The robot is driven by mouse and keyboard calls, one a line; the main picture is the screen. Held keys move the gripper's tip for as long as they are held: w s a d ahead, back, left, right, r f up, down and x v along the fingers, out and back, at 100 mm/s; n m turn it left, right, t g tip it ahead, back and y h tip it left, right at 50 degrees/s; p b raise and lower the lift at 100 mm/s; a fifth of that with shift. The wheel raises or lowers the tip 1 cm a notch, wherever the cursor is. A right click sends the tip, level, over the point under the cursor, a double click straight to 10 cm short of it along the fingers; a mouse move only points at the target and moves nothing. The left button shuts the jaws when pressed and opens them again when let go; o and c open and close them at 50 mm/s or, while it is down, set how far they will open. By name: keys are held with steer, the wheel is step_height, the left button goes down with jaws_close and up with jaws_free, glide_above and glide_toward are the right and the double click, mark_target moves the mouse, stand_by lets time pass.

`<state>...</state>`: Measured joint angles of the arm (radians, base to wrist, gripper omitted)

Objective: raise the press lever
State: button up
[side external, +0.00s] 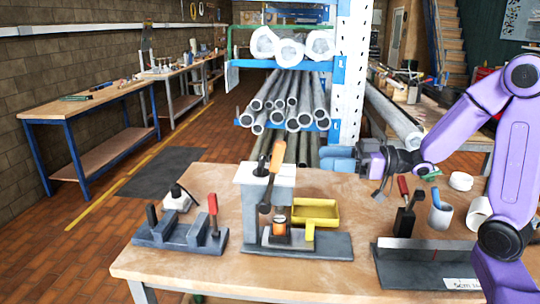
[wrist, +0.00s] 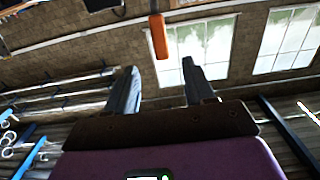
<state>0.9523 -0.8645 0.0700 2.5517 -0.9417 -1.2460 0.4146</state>
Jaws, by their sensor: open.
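The press (side external: 262,182) stands on the wooden bench, with a pale head on a grey base. Its lever has an orange handle (side external: 277,155) that points up, slightly tilted, above the head. An orange and dark piece (side external: 280,229) sits low in the press. My gripper (side external: 324,160) is to the right of the handle at about its height, pointing left, clear of it. In the wrist view my gripper (wrist: 160,66) is open and empty. The orange handle (wrist: 158,37) shows beyond the fingertips, roughly in line with the gap between them.
A yellow bin (side external: 316,210) is right of the press. A grey fixture with a red handle (side external: 213,213) stands left. A pipe rack (side external: 290,105) stands behind.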

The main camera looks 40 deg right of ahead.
glide_above(271, 177)
steer(key=shift+w+d, duration=0.1)
steer(key=shift+w, duration=0.2)
jaws_close()
